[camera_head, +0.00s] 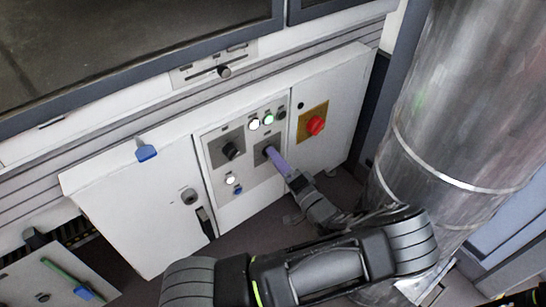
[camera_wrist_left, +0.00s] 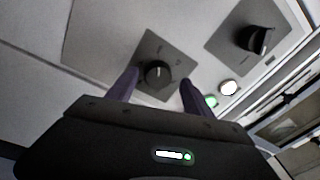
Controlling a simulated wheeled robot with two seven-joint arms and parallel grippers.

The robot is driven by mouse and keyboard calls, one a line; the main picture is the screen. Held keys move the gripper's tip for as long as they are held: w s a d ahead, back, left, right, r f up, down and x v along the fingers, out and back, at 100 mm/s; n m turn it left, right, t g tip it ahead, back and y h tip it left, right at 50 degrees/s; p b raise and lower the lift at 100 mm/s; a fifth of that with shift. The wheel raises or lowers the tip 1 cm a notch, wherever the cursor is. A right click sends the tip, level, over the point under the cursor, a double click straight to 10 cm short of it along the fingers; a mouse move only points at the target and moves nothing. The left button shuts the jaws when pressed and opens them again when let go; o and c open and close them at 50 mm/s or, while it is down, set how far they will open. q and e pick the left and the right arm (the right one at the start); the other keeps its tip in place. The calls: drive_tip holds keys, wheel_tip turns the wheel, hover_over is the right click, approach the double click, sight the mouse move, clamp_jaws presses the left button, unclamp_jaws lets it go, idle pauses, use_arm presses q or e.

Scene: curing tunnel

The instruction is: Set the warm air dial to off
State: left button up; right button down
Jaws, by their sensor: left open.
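A white control panel (camera_head: 248,185) carries two dark dials on square grey plates; I cannot read which is the warm air dial. The left dial (camera_head: 231,150) is uncovered and shows in the left wrist view (camera_wrist_left: 254,40) at upper right. The right dial (camera_wrist_left: 158,73) is mostly hidden by my gripper in the head view. Its small pale mark points toward the top of the wrist view. My left gripper (camera_head: 273,156) is open in front of this right dial. In the wrist view its purple fingers (camera_wrist_left: 160,82) stand on either side of the knob, with gaps visible. Contact is not visible.
Lit white (camera_head: 254,124) and green (camera_head: 268,118) lamps sit above the dials. A red knob (camera_head: 316,125) on a yellow plate is to the right. A cabinet door (camera_head: 140,205) with a blue tab is at left. A large metal duct (camera_head: 460,100) stands close at right.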

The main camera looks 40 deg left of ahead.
use_arm(q)
drive_tip(key=v, duration=0.6)
drive_tip(key=shift+s+d, duration=0.2)
drive_tip(key=shift+d, duration=0.05)
